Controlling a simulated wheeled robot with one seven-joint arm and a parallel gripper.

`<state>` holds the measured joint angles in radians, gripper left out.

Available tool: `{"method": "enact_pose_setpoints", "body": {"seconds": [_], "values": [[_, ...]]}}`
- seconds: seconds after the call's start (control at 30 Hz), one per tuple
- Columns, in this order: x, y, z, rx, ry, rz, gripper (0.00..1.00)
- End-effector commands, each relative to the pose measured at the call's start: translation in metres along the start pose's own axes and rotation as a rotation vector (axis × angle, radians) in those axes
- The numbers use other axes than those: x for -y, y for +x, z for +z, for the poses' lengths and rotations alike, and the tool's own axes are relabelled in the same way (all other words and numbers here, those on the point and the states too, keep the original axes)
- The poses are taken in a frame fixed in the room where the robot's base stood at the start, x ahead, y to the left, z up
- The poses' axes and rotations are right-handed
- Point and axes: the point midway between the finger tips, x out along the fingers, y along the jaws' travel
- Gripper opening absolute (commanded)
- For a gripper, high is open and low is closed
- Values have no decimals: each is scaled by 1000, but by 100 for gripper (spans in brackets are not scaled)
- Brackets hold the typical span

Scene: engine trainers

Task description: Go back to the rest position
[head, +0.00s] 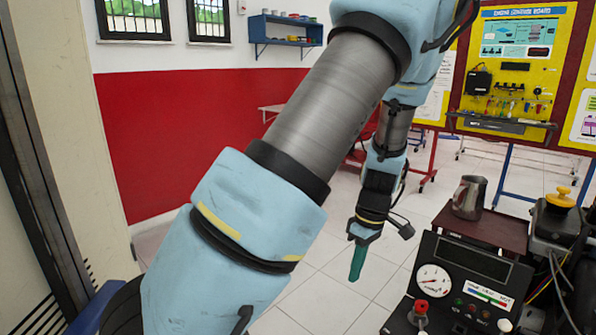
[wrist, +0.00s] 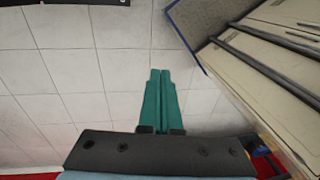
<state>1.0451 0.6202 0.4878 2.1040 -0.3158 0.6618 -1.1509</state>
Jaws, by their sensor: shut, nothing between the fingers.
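My gripper (head: 357,264) hangs pointing down in the middle of the head view, over the white tiled floor. Its green fingers also show in the wrist view (wrist: 160,75), pressed together with nothing between them. My blue and grey arm crosses the head view from the lower left to the top and bends down to the gripper. The gripper is apart from the engine trainer (head: 455,285) on its right and touches nothing.
A metal jug (head: 468,197) stands on a brown-red top (head: 490,231) at the right. A yellow ignition board (head: 515,75) stands behind. A blue wall shelf (head: 285,30) hangs at the back. The wrist view shows a pale panelled structure (wrist: 270,70) at right. Floor below the gripper is clear.

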Motion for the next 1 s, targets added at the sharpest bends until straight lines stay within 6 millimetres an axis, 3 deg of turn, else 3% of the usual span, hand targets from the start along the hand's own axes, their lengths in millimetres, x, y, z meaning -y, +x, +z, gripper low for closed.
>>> {"method": "enact_pose_setpoints", "body": {"seconds": [0.1,0.3,0.6,0.8,1.0], "values": [[29,-14,-33,50,128,46,0],[80,-35,-75,57,387,147,0],[155,-58,-115,-77,751,248,0],[178,-63,-123,-142,871,251,0],[180,-63,-123,-150,890,250,0]]}}
